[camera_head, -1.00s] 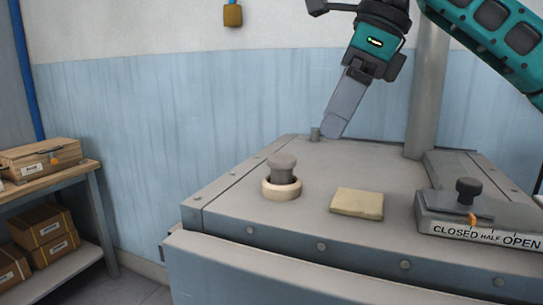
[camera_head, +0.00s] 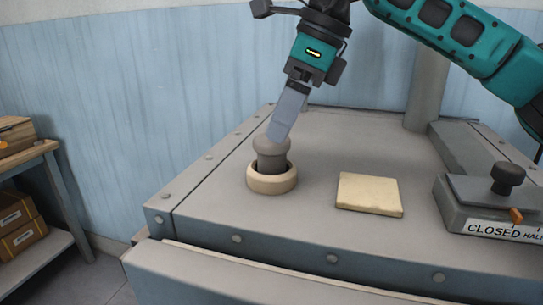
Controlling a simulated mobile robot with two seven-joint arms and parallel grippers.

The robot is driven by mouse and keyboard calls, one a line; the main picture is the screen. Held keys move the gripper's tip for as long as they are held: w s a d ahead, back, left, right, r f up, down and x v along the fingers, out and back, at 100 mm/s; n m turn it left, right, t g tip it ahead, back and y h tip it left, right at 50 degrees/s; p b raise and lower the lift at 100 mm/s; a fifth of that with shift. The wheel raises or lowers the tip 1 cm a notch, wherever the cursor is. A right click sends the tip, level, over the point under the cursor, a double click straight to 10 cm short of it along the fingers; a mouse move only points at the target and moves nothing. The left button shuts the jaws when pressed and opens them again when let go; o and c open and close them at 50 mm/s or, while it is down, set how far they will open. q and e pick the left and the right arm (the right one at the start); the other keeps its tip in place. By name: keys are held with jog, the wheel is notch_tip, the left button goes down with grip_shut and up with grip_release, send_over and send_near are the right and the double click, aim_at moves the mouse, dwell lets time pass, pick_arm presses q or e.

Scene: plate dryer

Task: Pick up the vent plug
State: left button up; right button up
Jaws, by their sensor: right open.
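The vent plug (camera_head: 271,158) is a grey-brown knobbed stopper standing upright inside a pale tan ring (camera_head: 271,183) on top of the dryer. My right gripper (camera_head: 279,136) comes down from above, tilted, with its grey fingertips at the plug's head and hiding part of its top. The gripper is open; its fingers overlap in this view, so I cannot tell whether they touch the plug. My left gripper is not in view.
A flat tan pad (camera_head: 369,194) lies on the dryer top (camera_head: 330,135) right of the plug. A slide control with a black knob (camera_head: 507,176) and a CLOSED label stands at the right. A grey pipe (camera_head: 428,80) rises behind. Shelves with boxes (camera_head: 20,238) stand at left.

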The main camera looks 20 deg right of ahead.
aim_at(272, 156)
jog(key=shift+x, duration=2.75)
jog(key=shift+w+r, duration=0.1)
jog(key=c, duration=1.2)
